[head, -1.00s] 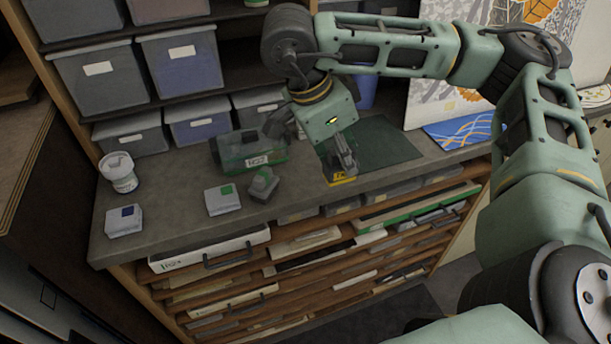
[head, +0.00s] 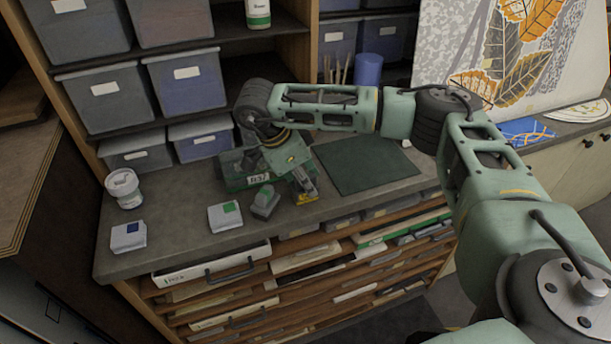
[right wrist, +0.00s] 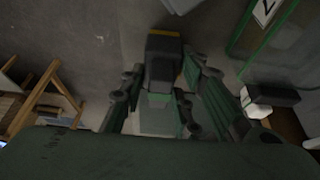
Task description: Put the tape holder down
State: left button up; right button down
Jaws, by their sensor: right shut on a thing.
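The tape holder, a dark block with a yellow edge (head: 306,198), is in the jaws of my right gripper (head: 303,182), low over the front edge of the grey counter (head: 180,225). I cannot tell whether it touches the counter. In the right wrist view the dark block (right wrist: 163,62) sits between the two fingers of the right gripper (right wrist: 162,85), its yellow edge pointing away. My left gripper is not in view.
Left of the held block are a small grey block (head: 265,203), a grey box with a green label (head: 225,217) and a dark green-edged case (head: 236,180). A white tub (head: 123,189) and a blue-label box (head: 128,237) stand farther left. A dark green mat (head: 365,163) lies clear on the right.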

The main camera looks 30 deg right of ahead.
jog(key=shift+f, duration=0.1)
jog(key=c, duration=1.3)
grip_release()
jog(key=shift+c, duration=0.2)
